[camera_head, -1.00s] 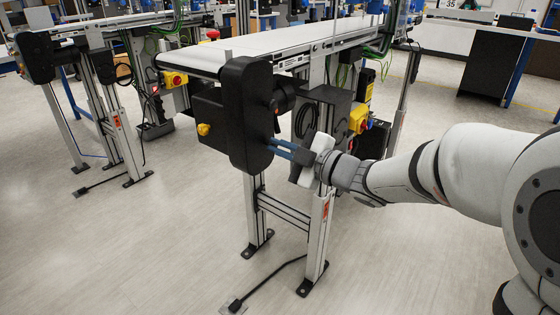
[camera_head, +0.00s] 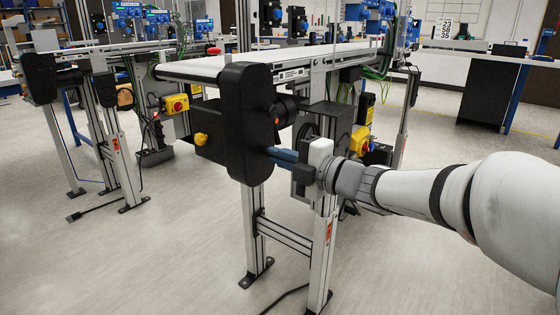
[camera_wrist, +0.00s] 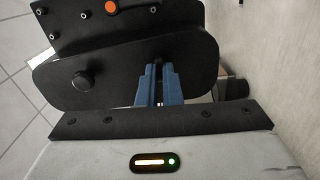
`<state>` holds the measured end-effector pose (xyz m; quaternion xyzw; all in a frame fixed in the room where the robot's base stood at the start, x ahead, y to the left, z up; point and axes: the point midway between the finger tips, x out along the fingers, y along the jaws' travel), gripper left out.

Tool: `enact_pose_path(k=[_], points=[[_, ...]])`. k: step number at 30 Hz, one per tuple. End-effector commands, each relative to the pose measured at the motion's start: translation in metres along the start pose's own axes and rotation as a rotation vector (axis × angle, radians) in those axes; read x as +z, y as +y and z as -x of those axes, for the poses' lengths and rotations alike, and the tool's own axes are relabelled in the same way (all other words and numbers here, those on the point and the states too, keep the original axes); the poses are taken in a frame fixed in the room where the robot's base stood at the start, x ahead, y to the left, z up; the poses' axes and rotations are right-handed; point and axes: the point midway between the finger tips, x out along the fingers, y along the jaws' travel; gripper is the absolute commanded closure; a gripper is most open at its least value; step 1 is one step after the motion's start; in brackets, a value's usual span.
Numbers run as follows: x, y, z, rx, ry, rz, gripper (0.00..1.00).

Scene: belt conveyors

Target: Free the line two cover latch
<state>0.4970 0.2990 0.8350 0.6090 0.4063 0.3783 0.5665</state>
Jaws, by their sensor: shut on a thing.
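The black rounded cover (camera_head: 249,115) sits upright on the near end of the middle conveyor. My gripper (camera_head: 270,153) reaches it from the right, with its blue fingertips at the cover's lower right edge. In the wrist view, the blue fingers of my gripper (camera_wrist: 159,72) lie close together at the edge of the cover (camera_wrist: 125,82). They are shut on a small dark part there, which looks like the cover latch (camera_wrist: 158,70); the fingers mostly hide it. A round black knob (camera_wrist: 82,81) shows on the cover, apart from the fingers.
The conveyor belt (camera_head: 300,55) runs back from the cover. Its metal legs (camera_head: 255,225) stand below. A yellow switch box (camera_head: 360,139) and hanging cables are close behind my gripper. Another conveyor (camera_head: 120,52) stands at the left.

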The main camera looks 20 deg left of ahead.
Motion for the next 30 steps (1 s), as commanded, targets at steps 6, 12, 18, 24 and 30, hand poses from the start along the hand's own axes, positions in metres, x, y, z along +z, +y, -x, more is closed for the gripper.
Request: enact_pose_path(k=[6, 12, 18, 24, 30], points=[[0.000, -0.001, 0.000, -0.002, 0.001, 0.003, 1.00], [0.000, -0.001, 0.000, -0.002, 0.001, 0.002, 0.92], [0.000, -0.001, 0.000, -0.001, 0.001, 0.002, 0.76], [0.000, 0.000, 0.000, -0.001, 0.001, 0.002, 0.73], [0.001, 0.002, 0.011, -0.001, -0.002, 0.003, 0.73]])
